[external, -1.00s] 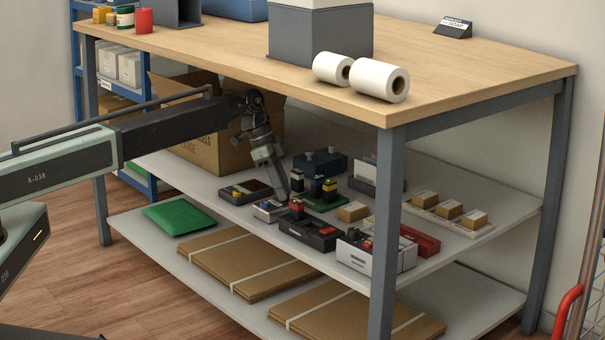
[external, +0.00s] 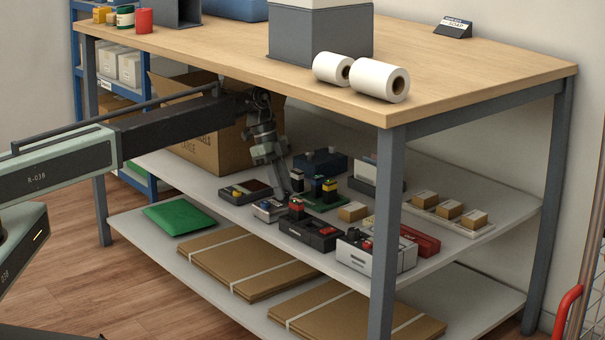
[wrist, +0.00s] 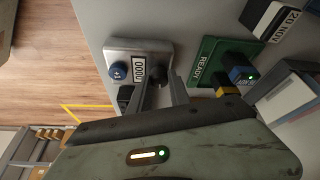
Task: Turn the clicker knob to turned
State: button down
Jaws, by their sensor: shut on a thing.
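The clicker is a small silver-grey box (external: 268,211) on the middle shelf. In the wrist view the clicker (wrist: 138,50) shows a blue button (wrist: 118,71), a counter reading 0000 (wrist: 139,68) and a dark knob (wrist: 157,76). My gripper (external: 283,196) reaches down under the tabletop to the clicker. In the wrist view my gripper (wrist: 158,88) is shut on the knob, one finger at each side. The fingers partly hide the knob, so its pointer cannot be read.
A green board marked READY (wrist: 208,60) lies close on the right in the wrist view, with blue and yellow blocks on it. A dark tray with a red knob (external: 311,232) stands right of the clicker. The tabletop (external: 440,80) is above my arm; a table leg (external: 384,230) stands right.

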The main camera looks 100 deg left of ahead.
jog(key=shift+a, duration=0.1)
jog(key=c, duration=1.2)
grip_release()
jog(key=p+v, duration=0.7)
jog(key=shift+r, duration=0.25)
